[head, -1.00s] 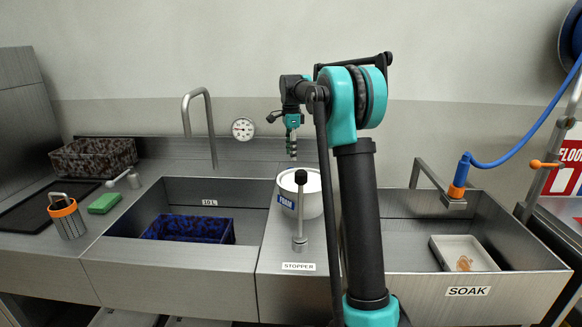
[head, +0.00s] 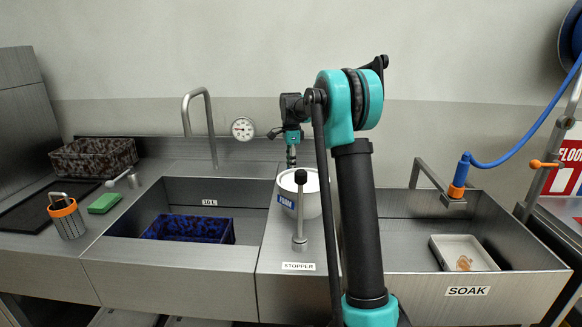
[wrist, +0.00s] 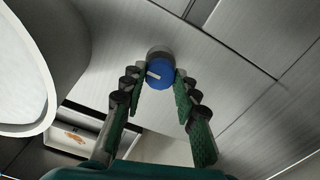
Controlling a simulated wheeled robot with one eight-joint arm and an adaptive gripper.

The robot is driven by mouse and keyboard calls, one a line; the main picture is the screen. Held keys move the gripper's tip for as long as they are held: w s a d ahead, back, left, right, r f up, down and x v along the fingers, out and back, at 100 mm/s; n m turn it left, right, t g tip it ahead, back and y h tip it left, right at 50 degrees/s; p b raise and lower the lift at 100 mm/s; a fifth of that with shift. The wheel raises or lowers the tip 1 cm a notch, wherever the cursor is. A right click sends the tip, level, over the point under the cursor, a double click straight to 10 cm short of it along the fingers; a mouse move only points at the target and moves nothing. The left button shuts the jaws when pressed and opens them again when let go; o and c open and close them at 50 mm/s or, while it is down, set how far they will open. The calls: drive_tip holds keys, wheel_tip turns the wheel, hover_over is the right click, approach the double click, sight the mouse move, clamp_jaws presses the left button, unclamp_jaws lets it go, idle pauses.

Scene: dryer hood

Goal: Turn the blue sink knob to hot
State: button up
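The blue knob (wrist: 160,73) shows in the wrist view on a grey round base, with a pale pointer mark on its face. My gripper (wrist: 159,78) is open, with one finger on each side of the knob. The fingertips are close to the knob's sides; I cannot tell whether they touch it. In the head view my gripper (head: 291,158) points down behind the white FOAM container, and the knob is hidden there.
The white FOAM container (head: 312,203) stands close in front of my gripper, with the stopper lever (head: 300,215) before it. A sink with a blue crate (head: 190,228) is at left. The SOAK basin with a white tray (head: 440,245) is at right. A gauge (head: 243,128) is on the back wall.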

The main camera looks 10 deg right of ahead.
drive_tip(key=c, duration=0.5)
